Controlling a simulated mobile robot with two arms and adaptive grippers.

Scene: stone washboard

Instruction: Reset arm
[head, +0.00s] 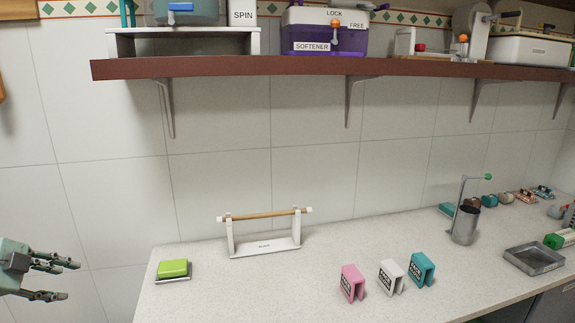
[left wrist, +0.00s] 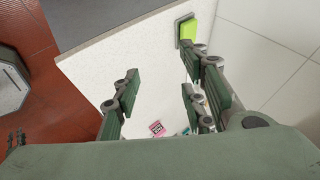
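My left gripper (head: 66,280) is at the left edge of the head view, left of the counter. Its fingers are spread apart and empty. In the left wrist view my left gripper (left wrist: 165,98) shows the same open fingers, with the counter below and between them. A small dark shape at the lower left of the left wrist view looks like my right gripper (left wrist: 15,140); it is too small to tell its state. My right gripper does not show in the head view.
Green soap (head: 174,268) sits on a dish near the counter's left end. A white rack (head: 264,245) with a wooden bar stands behind. A shelf (head: 330,68) hangs above.

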